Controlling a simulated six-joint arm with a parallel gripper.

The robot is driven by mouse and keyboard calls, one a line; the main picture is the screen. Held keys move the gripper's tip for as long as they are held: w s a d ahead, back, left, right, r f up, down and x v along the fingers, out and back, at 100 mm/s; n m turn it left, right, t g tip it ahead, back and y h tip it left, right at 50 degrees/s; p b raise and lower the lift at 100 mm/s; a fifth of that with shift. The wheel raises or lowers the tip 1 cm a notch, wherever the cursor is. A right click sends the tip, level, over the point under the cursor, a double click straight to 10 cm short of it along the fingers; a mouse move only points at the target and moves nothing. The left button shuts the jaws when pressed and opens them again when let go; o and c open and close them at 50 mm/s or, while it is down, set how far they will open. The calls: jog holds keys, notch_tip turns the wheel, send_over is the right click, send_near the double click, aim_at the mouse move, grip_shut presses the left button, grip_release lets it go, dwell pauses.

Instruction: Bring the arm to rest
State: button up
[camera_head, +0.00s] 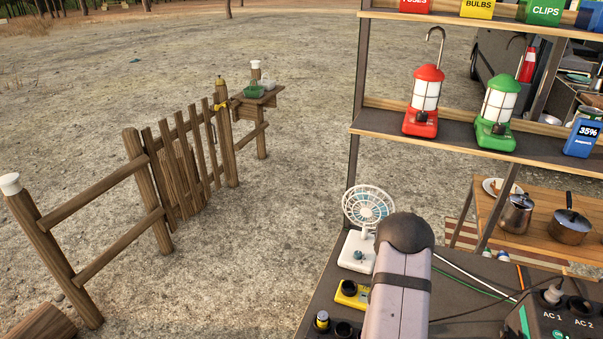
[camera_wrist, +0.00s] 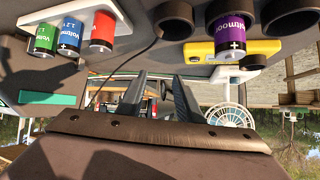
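My gripper (camera_wrist: 160,98) shows in the wrist view as two dark fingers standing apart with background visible between them. It is open and nothing is held between the fingers. In the head view my grey arm link (camera_head: 400,285) rises in front of the dark worktop (camera_head: 300,325), and the gripper itself is hidden. The wrist picture looks upside down, with the worktop along its top. There a green battery (camera_wrist: 43,38), a blue battery (camera_wrist: 70,34), a red battery (camera_wrist: 102,30) and a purple battery (camera_wrist: 230,35) appear, all apart from the fingers.
A white fan (camera_head: 367,212) and yellow device (camera_head: 352,293) stand left of my arm. A power station (camera_head: 560,318) stands right. Red (camera_head: 424,100) and green (camera_head: 497,108) lanterns occupy the shelf (camera_head: 455,133) above. Open ground and a wooden fence (camera_head: 185,160) lie left.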

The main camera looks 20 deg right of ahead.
jog(key=w+a+r+n+y+p, duration=0.35)
jog(key=a+r, duration=0.25)
jog(key=a, duration=0.4)
jog(key=w+a+r+n+y+p, duration=0.2)
jog(key=w+a+r+n+y, duration=0.4)
jog(key=a, duration=0.5)
jog(key=s+a+r+n+g+p, duration=0.3)
jog(key=s+a+r+g+p, duration=0.1)
jog(key=s+a+r, duration=0.6)
jog(key=s+r+g, duration=0.1)
jog(key=s+r, duration=0.2)
jog(key=s, duration=0.1)
jog(key=shift+s+a+r+n, duration=0.15)
jog(key=shift+s+a+n, duration=0.15)
jog(key=shift+s+n, duration=0.1)
